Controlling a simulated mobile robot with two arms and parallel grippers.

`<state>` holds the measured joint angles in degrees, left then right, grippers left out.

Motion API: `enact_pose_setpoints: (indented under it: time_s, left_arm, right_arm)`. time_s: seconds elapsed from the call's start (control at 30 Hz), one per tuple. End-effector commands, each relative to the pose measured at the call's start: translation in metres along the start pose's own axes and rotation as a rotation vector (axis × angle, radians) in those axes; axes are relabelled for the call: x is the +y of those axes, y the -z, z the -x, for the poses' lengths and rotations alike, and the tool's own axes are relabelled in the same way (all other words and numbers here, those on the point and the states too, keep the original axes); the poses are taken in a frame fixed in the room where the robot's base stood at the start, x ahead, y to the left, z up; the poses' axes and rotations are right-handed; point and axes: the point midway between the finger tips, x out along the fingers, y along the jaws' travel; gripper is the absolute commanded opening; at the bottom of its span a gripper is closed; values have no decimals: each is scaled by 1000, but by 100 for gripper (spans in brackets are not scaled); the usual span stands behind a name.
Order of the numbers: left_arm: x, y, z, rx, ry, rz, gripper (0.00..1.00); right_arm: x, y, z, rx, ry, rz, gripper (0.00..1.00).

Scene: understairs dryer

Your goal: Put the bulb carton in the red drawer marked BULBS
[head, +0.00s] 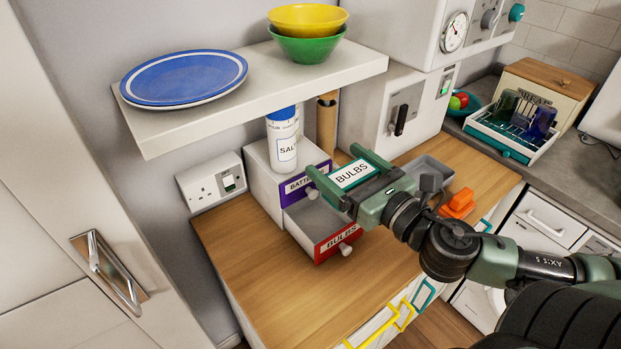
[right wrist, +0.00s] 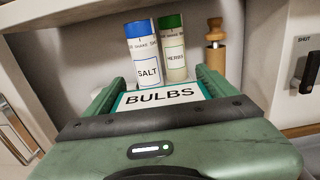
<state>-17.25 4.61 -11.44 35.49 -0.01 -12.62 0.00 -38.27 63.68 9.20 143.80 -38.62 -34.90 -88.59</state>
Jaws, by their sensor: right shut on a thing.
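The bulb carton (head: 351,174), white and teal with a BULBS label, is held between the fingers of my right gripper (head: 338,164), which is shut on it. Its label also shows in the right wrist view (right wrist: 160,96). The red drawer (head: 338,243) marked BULBS is the lower one of a small white cabinet on the wooden worktop. It is pulled open, and the part of its inside that shows looks empty. The gripper and carton are above the drawer, toward its right side in the head view. My left gripper is not in view.
The purple drawer (head: 306,183) sits just above the red one. A blue-capped salt shaker (head: 282,140) stands on the cabinet. A white shelf (head: 250,86) with a blue plate (head: 184,77) and bowls overhangs behind. An orange object (head: 457,203) lies right of the gripper. The worktop's front left is clear.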

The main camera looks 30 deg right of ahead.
Motion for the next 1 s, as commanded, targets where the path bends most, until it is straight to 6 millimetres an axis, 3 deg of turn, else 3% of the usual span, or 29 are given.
enact_pose_setpoints:
  time_s: [0.03, 0.27, 0.8, 1.0]
  left_arm:
    - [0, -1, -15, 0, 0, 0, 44]
    - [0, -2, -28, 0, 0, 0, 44]
    - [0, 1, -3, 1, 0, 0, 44]
    - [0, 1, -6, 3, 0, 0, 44]
  right_arm:
    - [1, 5, -8, -4, -3, 11, 45]
    - [0, 1, -34, -6, 1, 6, 45]
    - [-1, -4, -89, -3, 2, -1, 45]
    - [0, 25, -88, 3, 2, -2, 45]
